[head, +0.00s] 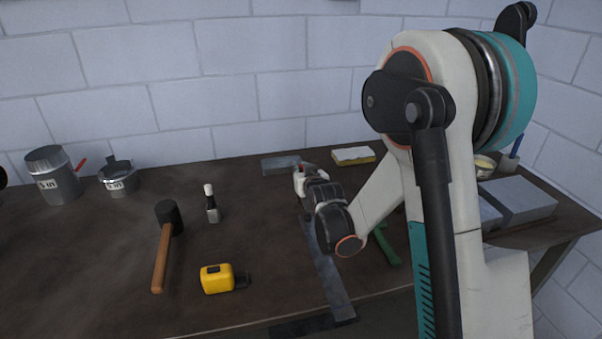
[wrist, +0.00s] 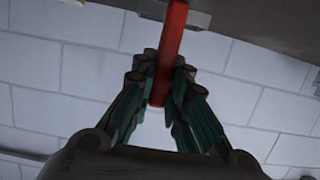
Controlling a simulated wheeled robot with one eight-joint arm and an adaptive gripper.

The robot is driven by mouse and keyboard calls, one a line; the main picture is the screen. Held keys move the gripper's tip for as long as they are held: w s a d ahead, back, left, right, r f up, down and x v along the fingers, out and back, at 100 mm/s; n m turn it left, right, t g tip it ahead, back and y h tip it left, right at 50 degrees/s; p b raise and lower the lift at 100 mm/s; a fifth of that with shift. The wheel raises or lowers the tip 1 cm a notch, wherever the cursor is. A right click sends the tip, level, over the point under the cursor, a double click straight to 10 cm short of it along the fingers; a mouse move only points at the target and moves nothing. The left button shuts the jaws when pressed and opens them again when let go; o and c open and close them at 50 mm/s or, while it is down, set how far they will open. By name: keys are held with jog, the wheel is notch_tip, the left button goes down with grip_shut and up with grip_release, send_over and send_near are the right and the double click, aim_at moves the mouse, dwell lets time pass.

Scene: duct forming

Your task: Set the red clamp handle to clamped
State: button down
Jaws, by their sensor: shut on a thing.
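The red clamp handle (wrist: 171,45) runs down the middle of the wrist view from a grey metal piece (wrist: 190,14) on the underside of a dark surface at the top. My gripper (wrist: 165,78) has its dark teal fingers on both sides of the handle, shut on it near its free end. In the head view my gripper (head: 302,181) is at the back middle of the workbench, beside a grey block (head: 281,165). The handle is mostly hidden there by my wrist, so its angle is unclear.
A long metal strip (head: 328,272) lies below my wrist on the bench. A yellow sponge (head: 353,155) is behind, and a green tool (head: 386,245) lies to the right. A mallet (head: 163,250), tape measure (head: 217,279) and metal can (head: 53,176) are left.

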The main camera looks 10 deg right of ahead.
jog(key=c, duration=1.6)
grip_release()
jog(key=shift+o, duration=0.2)
jog(key=shift+s, duration=0.1)
jog(key=v, duration=1.2)
